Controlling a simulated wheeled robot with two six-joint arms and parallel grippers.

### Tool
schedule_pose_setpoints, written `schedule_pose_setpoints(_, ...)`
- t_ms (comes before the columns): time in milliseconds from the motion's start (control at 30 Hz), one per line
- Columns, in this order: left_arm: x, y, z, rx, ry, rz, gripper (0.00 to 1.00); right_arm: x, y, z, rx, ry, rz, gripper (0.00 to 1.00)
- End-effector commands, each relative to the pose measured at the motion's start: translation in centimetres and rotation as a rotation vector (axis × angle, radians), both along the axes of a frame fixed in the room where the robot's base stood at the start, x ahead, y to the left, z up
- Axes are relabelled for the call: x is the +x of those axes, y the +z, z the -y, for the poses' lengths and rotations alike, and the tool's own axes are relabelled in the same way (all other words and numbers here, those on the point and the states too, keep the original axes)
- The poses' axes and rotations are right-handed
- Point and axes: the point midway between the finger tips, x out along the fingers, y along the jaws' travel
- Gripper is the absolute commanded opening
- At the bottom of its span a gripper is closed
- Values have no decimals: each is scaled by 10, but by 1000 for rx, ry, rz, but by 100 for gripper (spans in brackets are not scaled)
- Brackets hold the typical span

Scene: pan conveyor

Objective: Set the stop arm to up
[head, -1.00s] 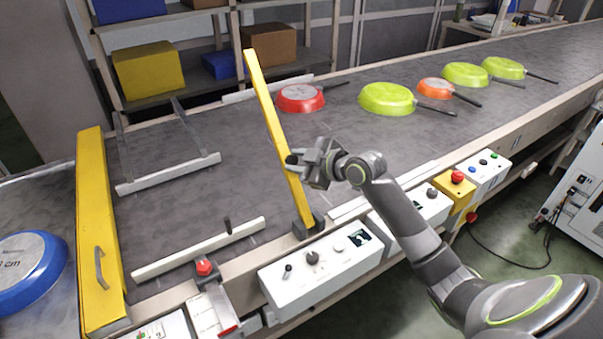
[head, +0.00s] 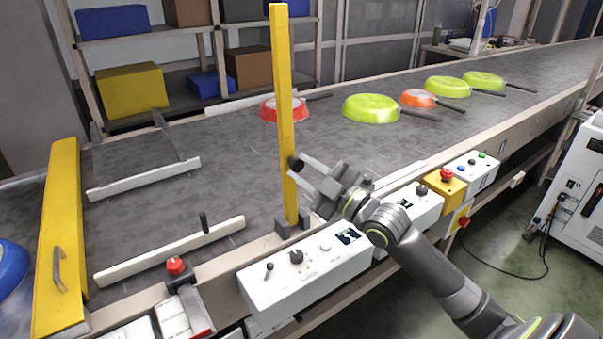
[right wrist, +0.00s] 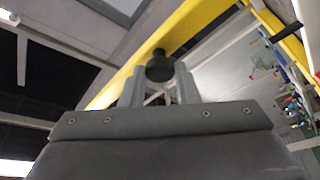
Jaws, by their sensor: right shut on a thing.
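The yellow stop arm (head: 282,100) stands upright, or very nearly so, in the head view. Its foot sits in a grey bracket (head: 292,228) at the conveyor's near edge. A dark round knob (head: 296,164) sticks out from its lower half. My right gripper (head: 304,167) reaches the knob from the right and is shut on it. In the right wrist view the black knob (right wrist: 159,66) sits between the two fingers, with the yellow bar (right wrist: 168,35) behind it. My left gripper is in neither view.
Several pans, such as a red one (head: 283,109) and a green one (head: 371,108), lie on the conveyor (head: 330,150) behind the arm. A white control box (head: 305,268) stands below the bracket. A yellow gate (head: 58,235) crosses the belt at left.

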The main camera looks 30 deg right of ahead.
Motion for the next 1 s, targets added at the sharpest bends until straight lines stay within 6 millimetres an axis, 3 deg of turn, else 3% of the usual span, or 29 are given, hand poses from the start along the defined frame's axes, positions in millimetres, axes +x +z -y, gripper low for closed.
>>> schedule_pose_setpoints(433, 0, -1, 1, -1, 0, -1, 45, -1, -1, 0, 2, -1, 5, 0)
schedule_pose_setpoints(467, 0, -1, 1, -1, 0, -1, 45, -1, -1, 0, 2, -1, 5, 32)
schedule_pose_setpoints(600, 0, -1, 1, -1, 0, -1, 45, -1, -1, 0, 2, -1, 5, 50)
schedule_pose_setpoints(1000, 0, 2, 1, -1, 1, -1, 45, -6, -2, 3, -1, -3, 5, 50)
